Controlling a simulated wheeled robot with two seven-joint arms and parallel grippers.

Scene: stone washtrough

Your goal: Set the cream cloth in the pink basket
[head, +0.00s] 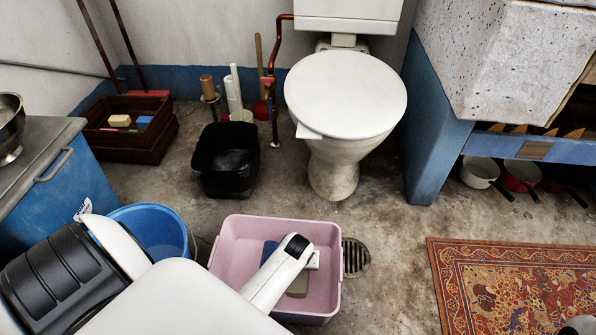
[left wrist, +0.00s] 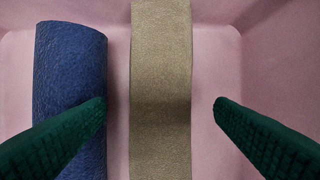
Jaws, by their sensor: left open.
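The pink basket (head: 328,235) stands on the floor at the bottom centre of the head view. Inside it lies a beige strip, the likely cream cloth (head: 298,286), partly hidden by my left arm. In the left wrist view the cloth (left wrist: 161,75) runs up the picture over the pink floor. A dark blue roll (left wrist: 68,70) lies to its left. My left gripper (left wrist: 160,103) is open, with its green fingers on either side of the cloth and gaps to it. The left finger overlaps the blue roll in the picture. My right gripper is not in view.
A blue bucket (head: 152,230) stands left of the basket, a black bin (head: 226,160) behind it. A floor drain (head: 356,257) lies to its right, then a patterned rug (head: 515,285). The toilet (head: 345,100) stands behind. A wooden crate (head: 128,141) sits back left.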

